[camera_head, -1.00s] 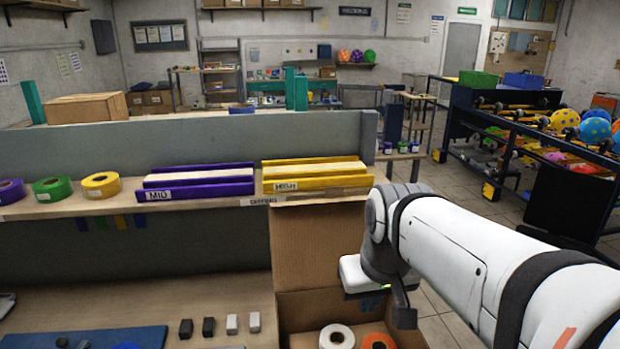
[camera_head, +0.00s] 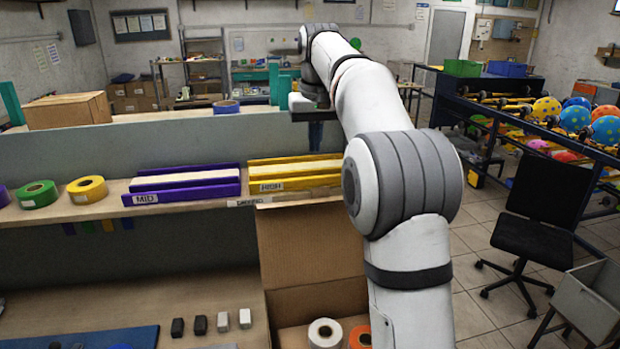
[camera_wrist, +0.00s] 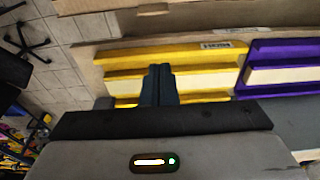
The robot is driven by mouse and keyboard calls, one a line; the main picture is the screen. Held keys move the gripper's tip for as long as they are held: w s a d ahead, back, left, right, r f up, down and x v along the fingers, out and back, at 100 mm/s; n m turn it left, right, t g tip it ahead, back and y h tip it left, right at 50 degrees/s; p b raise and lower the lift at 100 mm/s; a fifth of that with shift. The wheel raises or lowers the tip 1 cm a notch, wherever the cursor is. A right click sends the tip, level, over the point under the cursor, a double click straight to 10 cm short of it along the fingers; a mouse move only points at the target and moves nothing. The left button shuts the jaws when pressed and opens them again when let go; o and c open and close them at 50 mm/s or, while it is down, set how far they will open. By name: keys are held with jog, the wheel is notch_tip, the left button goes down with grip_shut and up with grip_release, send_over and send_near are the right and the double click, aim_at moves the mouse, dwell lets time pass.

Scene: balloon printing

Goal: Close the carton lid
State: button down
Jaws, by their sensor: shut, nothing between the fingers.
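The open cardboard carton (camera_head: 293,337) stands at the bottom of the head view, with a white roll (camera_head: 325,333) and an orange roll (camera_head: 360,337) inside. Its lid (camera_head: 305,243) stands upright at the carton's back, below the shelf edge. A brown cardboard strip at the top of the wrist view (camera_wrist: 190,20) looks like part of the carton. My gripper (camera_head: 315,133) is shut and empty, raised behind the yellow tray and away from the lid. In the wrist view its fingertips (camera_wrist: 158,70) point toward the yellow tray. My arm hides the carton's right side.
A yellow tray marked HIGH (camera_head: 290,186) and a purple tray marked MID (camera_head: 185,197) sit on the shelf (camera_head: 105,208). A grey panel (camera_head: 150,146) runs behind them. A black chair (camera_head: 535,225) stands at right.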

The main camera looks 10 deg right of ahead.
jog(key=f, duration=0.3)
jog(key=s+f+p, duration=0.1)
jog(key=f, duration=0.2)
jog(key=s+f, duration=0.1)
jog(key=f, duration=0.2)
dwell(0.4)
